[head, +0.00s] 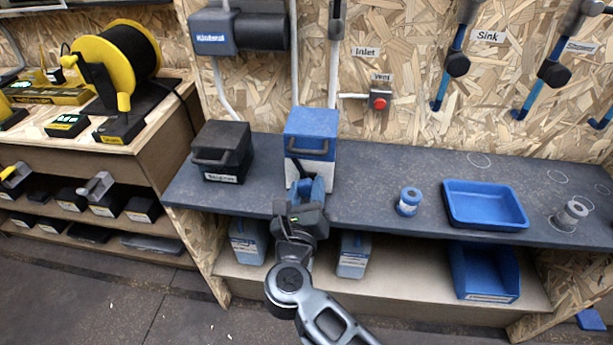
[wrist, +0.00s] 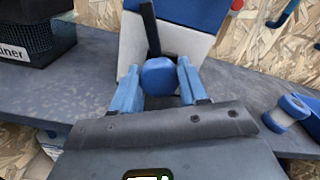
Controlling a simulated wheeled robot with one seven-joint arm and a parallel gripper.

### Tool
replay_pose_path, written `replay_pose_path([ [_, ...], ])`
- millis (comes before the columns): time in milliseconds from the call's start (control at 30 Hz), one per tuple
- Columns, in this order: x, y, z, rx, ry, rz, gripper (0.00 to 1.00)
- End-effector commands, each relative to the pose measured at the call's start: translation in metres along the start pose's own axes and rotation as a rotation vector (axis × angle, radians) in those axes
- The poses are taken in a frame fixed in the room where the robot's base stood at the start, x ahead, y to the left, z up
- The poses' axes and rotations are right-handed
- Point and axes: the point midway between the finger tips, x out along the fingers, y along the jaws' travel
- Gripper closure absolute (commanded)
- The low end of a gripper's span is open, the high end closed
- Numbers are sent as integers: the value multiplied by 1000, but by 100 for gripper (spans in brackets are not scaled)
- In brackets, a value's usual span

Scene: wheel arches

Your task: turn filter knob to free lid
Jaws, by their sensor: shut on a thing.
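The filter box stands on the grey bench in the head view, with a white body (head: 325,172) and a blue lid (head: 312,122). The lid looks down. My gripper (head: 307,187) is at the front of the box. In the wrist view, a rounded blue knob (wrist: 160,75) sits between my two blue fingers, which are shut on it. A black bar (wrist: 149,28) rises from behind the knob across the box front toward the blue lid, leaning slightly left. The knob's base is hidden by my gripper.
A black box (head: 222,150) stands left of the filter box. Pipes run up the wall behind. The bench between filter box and spool is clear.

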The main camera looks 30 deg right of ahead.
Motion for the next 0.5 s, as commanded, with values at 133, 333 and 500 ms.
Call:
replay_pose_path([
  [133, 0, -3, 5, -143, 2, 1, 87],
  [333, 0, -3, 4, -333, 3, 1, 87],
  [500, 0, -2, 4, -495, 2, 1, 87],
])
